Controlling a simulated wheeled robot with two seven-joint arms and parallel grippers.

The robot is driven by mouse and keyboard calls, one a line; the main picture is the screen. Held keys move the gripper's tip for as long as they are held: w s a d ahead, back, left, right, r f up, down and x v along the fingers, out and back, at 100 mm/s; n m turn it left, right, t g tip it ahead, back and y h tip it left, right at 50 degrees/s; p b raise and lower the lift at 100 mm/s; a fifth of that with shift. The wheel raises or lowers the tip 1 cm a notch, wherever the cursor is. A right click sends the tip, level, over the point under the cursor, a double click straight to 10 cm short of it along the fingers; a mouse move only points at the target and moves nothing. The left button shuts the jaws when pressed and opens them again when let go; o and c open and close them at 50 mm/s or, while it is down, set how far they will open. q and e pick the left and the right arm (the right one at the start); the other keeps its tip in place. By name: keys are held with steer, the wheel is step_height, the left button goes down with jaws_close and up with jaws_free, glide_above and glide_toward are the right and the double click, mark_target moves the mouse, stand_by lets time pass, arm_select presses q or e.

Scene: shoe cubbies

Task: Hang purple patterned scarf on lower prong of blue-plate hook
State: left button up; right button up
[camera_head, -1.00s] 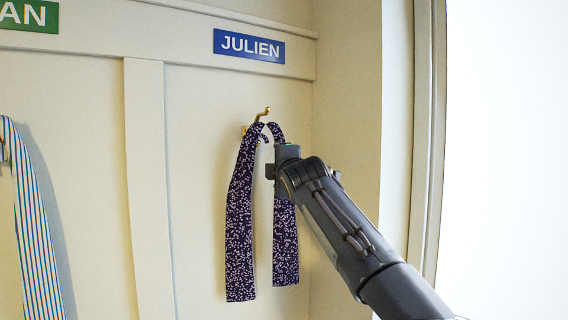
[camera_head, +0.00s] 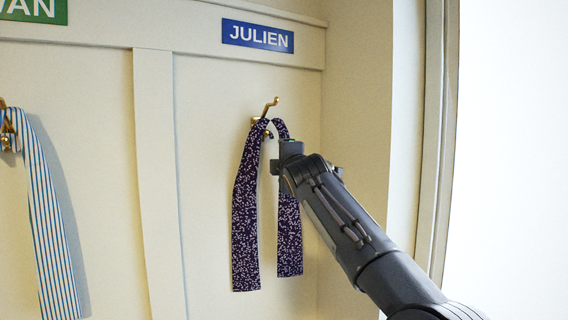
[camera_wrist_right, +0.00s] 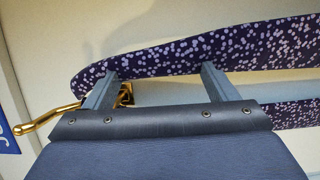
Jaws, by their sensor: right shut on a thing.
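The purple patterned scarf (camera_head: 246,220) hangs folded over in the head view, with two long tails down the wall. Its bend is at the brass hook (camera_head: 271,106), just below the upper prong. My right gripper (camera_head: 277,150) is shut on the scarf near the bend, at its right tail. In the right wrist view, the scarf (camera_wrist_right: 200,50) crosses both fingertips (camera_wrist_right: 160,80), and the hook (camera_wrist_right: 50,118) shows at the left, partly behind a finger. The lower prong is mostly hidden, so I cannot tell whether the scarf rests on it. My left gripper is out of view.
The blue JULIEN plate (camera_head: 258,36) is on the rail above the hook. A striped scarf (camera_head: 48,220) hangs on another hook at the left, past a vertical divider (camera_head: 158,180). A side wall (camera_head: 355,100) stands close on the right.

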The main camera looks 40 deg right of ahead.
steer(key=o, duration=1)
steer(key=shift+c, duration=0.2)
steer(key=shift+s+a+f, duration=0.1)
